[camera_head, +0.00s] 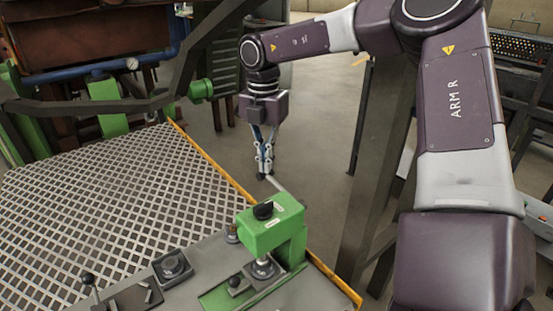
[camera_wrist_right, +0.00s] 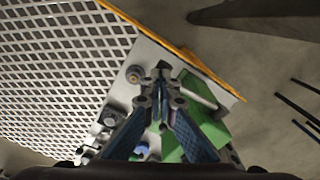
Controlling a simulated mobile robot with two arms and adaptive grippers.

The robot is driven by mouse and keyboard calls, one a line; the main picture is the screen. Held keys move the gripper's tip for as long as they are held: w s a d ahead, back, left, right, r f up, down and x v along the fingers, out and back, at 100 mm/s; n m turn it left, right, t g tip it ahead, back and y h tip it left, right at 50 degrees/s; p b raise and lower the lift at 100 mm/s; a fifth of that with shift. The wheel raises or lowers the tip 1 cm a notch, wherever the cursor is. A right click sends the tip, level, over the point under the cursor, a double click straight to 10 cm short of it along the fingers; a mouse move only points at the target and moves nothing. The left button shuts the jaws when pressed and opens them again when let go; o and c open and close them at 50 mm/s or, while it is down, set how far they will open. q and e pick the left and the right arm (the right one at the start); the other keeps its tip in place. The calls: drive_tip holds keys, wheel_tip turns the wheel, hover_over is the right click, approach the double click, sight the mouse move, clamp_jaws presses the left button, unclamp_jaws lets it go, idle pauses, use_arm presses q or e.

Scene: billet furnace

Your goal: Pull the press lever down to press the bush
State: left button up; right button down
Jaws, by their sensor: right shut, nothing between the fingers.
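The green press (camera_head: 278,237) stands on the front right corner of the bench, with a black knob (camera_head: 263,210) on its head. A thin grey rod, the press lever (camera_head: 285,191), runs from behind the press head up toward my right gripper (camera_head: 265,174). The gripper points down with its fingers shut, its tips by the lever's far end; contact is unclear. In the right wrist view the shut fingertips (camera_wrist_right: 161,72) show beside the pale lever (camera_wrist_right: 198,90) and the green press (camera_wrist_right: 213,132). The bush seems to be under the ram (camera_head: 262,267), partly hidden. My left gripper is out of view.
The bench has a metal grid top (camera_head: 110,205) with a yellow edge (camera_head: 215,168). A dark square fixture (camera_head: 172,267) and a small black-knobbed lever (camera_head: 88,280) sit left of the press. Dark slanted beams stand at right. Open floor lies beyond the press.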

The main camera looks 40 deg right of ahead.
wheel_tip(320, 180, up, 4)
drive_tip(key=shift+f+p, duration=0.15)
drive_tip(key=shift+p, duration=0.85)
wheel_tip(320, 180, up, 3)
drive_tip(key=shift+p, duration=1)
drive_tip(key=shift+r, duration=0.3)
wheel_tip(320, 180, up, 5)
drive_tip(key=p, duration=0.3)
drive_tip(key=shift+p, duration=0.4)
